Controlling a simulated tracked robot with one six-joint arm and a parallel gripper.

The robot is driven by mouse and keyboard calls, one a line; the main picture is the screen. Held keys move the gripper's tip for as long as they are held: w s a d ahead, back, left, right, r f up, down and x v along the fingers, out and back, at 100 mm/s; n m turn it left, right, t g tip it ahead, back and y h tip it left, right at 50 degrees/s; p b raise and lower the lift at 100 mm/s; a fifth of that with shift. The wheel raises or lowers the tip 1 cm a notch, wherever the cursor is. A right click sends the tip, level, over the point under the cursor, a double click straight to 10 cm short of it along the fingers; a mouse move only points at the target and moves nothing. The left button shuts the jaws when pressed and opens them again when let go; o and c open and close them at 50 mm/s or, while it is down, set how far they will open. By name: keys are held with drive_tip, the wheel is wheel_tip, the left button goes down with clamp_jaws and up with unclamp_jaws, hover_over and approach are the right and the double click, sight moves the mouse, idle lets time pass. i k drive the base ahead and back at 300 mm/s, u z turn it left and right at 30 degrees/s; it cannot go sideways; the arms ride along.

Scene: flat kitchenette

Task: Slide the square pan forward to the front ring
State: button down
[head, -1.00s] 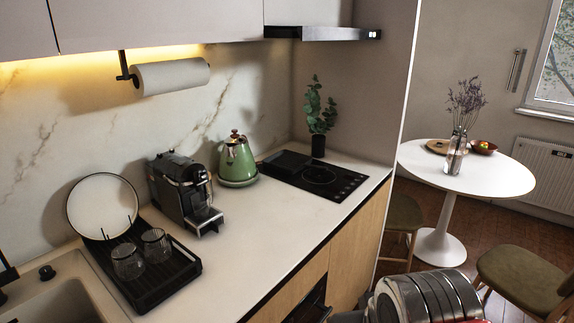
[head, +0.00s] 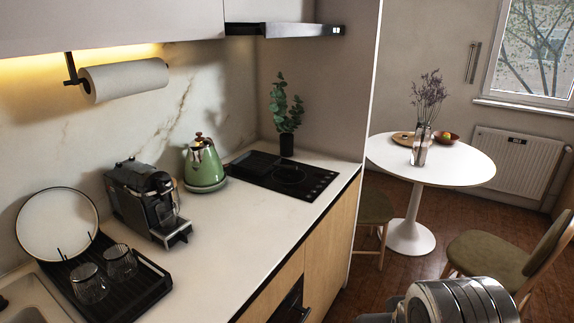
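The square pan (head: 254,163) is a dark, low shape on the left rear part of the black hob (head: 310,193). It is hard to tell from the hob's black glass. A round ring (head: 289,175) shows on the hob, to the right of the pan, and looks bare. Knobs line the hob's right edge. My gripper is not in view; only a silver and dark part of my arm shows at the bottom right, well away from the hob.
A green kettle (head: 204,167) stands left of the hob, with a coffee machine (head: 148,203) and a dish rack (head: 150,285) farther left. A plant vase (head: 286,145) stands behind the hob. The hood (head: 285,30) hangs above. The front counter strip is clear.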

sight(257, 163)
drive_tip(key=z, duration=1.5)
drive_tip(key=i, duration=2.55)
drive_tip(key=u, duration=0.5)
